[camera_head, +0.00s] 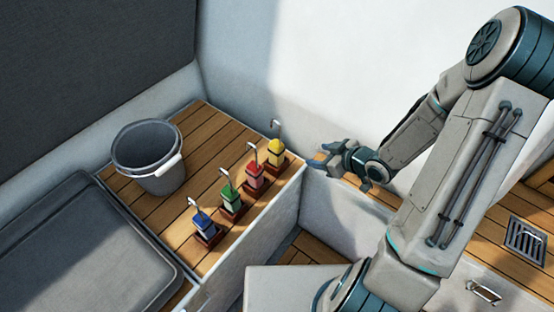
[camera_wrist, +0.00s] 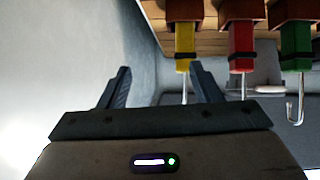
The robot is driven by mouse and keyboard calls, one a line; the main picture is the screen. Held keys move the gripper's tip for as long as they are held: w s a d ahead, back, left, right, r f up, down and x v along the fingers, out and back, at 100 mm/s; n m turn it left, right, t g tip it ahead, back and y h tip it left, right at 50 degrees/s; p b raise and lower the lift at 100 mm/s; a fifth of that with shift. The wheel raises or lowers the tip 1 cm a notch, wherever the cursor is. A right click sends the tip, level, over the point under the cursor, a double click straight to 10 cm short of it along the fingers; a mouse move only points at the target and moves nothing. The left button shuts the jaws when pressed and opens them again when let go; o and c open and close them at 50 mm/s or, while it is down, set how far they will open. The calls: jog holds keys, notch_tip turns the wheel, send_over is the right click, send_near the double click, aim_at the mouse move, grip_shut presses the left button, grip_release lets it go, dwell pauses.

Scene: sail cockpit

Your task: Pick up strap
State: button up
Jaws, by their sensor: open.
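Several straps with metal hooks stand in a row on wooden bases on the slatted bench: blue (camera_head: 205,224), green (camera_head: 230,198), red (camera_head: 254,175) and yellow (camera_head: 276,152). The task does not say which strap. My gripper (camera_head: 322,158) is open and empty, to the right of the yellow strap and apart from it. In the wrist view, my gripper (camera_wrist: 163,84) points toward a pale wall. There the yellow strap (camera_wrist: 185,40) appears upside down above the right finger, which partly overlaps its hook. The red strap (camera_wrist: 241,40) and green strap (camera_wrist: 295,38) are farther right.
A grey bucket (camera_head: 148,158) with a white handle stands on the slatted bench (camera_head: 152,206) behind the straps. A grey hatch lid (camera_head: 80,262) lies at left. White walls rise behind the bench. A floor grate (camera_head: 525,240) is at right.

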aim_at(282, 151)
jog(key=w+a+f+y, duration=0.1)
jog(key=a, duration=0.2)
jog(key=w+a+f+y+b, duration=0.1)
jog(key=a, duration=0.1)
jog(key=w+a+f+y+b, duration=0.1)
jog(key=a, duration=0.2)
jog(key=shift+w+a+f+t, duration=0.35)
jog(key=shift+w+f+t, duration=0.05)
jog(key=shift+s+a+x, duration=0.1)
jog(key=shift+x, duration=1.25)
jog(key=shift+s+a+x, duration=0.1)
jog(key=shift+x, duration=1.2)
jog(key=shift+r, duration=0.15)
jog(key=c, duration=1.3)
